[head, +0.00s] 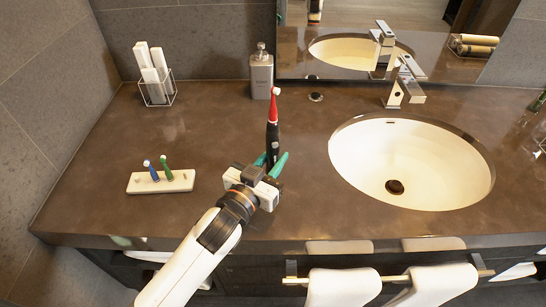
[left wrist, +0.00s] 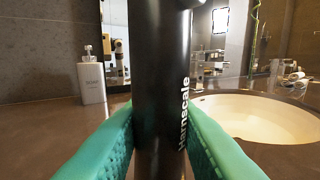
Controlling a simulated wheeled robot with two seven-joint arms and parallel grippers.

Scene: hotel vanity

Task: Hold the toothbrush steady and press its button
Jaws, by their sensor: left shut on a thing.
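The electric toothbrush (head: 272,131) stands upright on the vanity top, with a black handle, a red neck and a white head. My left gripper (head: 271,163) has green fingers and is shut around the lower part of the handle. In the left wrist view, the black handle (left wrist: 162,80) fills the middle, with lettering down its side, between the two green fingers (left wrist: 160,140). The button cannot be made out in either view. My right gripper is not in view.
A white holder (head: 150,183) with blue and green brush heads lies left of my arm. The sink (head: 440,150) and faucet (head: 404,88) are right. Towels (head: 343,287) hang at the front edge.

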